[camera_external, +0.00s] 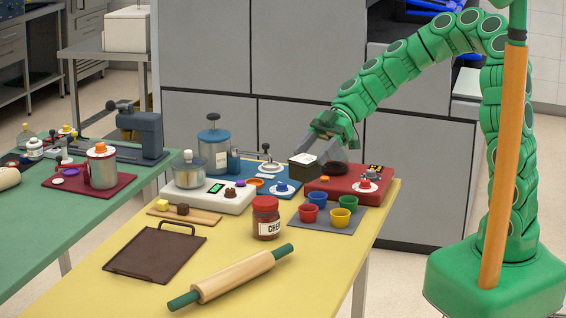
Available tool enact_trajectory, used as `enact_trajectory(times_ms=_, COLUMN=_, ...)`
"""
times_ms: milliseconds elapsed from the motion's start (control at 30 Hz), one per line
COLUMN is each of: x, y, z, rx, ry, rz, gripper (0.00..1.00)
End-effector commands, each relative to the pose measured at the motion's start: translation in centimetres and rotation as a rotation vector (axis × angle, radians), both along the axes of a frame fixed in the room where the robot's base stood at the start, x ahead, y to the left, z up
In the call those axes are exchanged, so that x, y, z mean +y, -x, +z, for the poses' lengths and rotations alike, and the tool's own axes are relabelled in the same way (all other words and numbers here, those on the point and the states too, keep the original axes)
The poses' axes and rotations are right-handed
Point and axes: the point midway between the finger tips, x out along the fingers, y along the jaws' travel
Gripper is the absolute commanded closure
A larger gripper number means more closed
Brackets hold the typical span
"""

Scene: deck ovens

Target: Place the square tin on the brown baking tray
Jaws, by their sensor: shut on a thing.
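The square tin (303,172) is a small dark box with a pale top. It is at my gripper (318,160), above the back of the yellow table. My gripper points down and is shut on the tin; the exact contact of the fingers is hard to make out. The brown baking tray (155,255) lies flat and empty at the front left of the yellow table, with a dark handle at its back edge. The tin is well to the right of and behind the tray.
A wooden rolling pin (232,278) with green ends lies right of the tray. A red-lidded jar (266,218) stands between tray and gripper. Colored cups (310,213), a white scale (207,195), a red device (350,187) and a cutting board (184,212) are nearby.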

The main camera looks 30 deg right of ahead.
Motion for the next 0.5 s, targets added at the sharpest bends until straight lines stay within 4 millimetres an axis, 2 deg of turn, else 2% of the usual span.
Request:
enact_trajectory(times_ms=267, x=4.0, y=-1.7, z=-0.3, rx=0.008, ry=0.009, rz=-0.018, gripper=0.74)
enact_trajectory(times_ms=500, x=9.1, y=-3.0, z=-0.6, rx=0.011, ry=0.016, rz=-0.033, gripper=0.74)
